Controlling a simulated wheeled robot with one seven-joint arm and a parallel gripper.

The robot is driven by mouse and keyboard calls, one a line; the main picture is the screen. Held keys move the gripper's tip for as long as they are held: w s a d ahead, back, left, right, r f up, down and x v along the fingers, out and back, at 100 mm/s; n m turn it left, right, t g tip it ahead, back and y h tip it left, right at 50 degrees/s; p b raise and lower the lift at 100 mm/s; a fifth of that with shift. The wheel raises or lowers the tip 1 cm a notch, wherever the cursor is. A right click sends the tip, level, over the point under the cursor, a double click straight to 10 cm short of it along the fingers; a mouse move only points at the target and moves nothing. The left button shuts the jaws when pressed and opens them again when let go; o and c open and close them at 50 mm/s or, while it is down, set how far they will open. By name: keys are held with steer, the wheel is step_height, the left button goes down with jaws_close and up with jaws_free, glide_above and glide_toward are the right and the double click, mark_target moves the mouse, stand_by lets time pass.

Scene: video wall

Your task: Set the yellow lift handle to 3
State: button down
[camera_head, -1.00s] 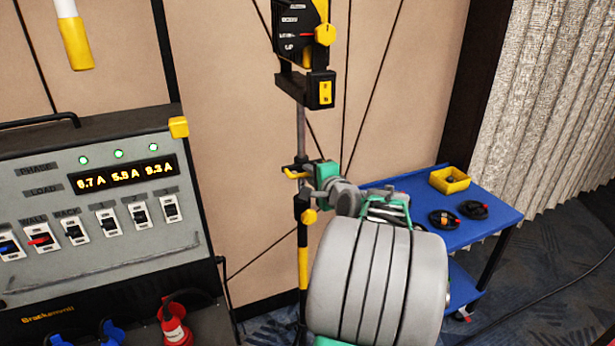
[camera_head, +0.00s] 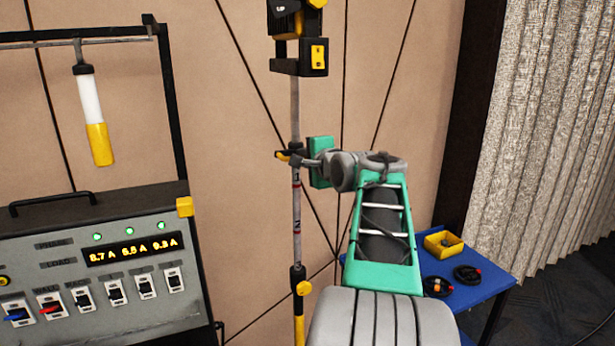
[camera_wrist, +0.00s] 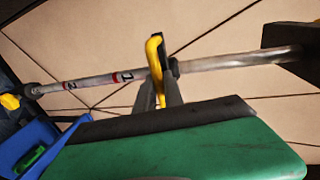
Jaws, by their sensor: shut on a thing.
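The yellow lift handle (camera_wrist: 155,62) sits on a grey upright pole (camera_head: 295,115) and shows as a small yellow piece (camera_head: 283,156) in the head view. My gripper (camera_wrist: 167,92) is shut on it, with its fingers against the pole. In the wrist view the pole carries red-ringed marks: a 1 (camera_wrist: 122,77) nearer the handle and a 2 (camera_wrist: 70,85) farther down. Below them is a clamp with a yellow knob (camera_head: 303,288). No 3 is visible. My gripper's fingertips are small and partly hidden in the head view.
A black box with a yellow plate (camera_head: 319,57) tops the pole. A switch panel (camera_head: 110,280) stands left, with a white-and-yellow cylinder (camera_head: 92,120) hanging above. A blue cart (camera_head: 470,318) with a yellow bin (camera_head: 443,243) stands right.

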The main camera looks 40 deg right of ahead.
steer(key=shift+r, duration=0.95)
steer(key=c, duration=1.5)
jaws_free()
steer(key=shift+o, duration=0.2)
steer(key=shift+f, duration=0.1)
steer(key=shift+s, duration=0.3)
steer(key=b+v, duration=0.2)
steer(key=v, duration=0.5)
steer(key=shift+b, duration=0.4)
steer(key=shift+a, duration=0.15)
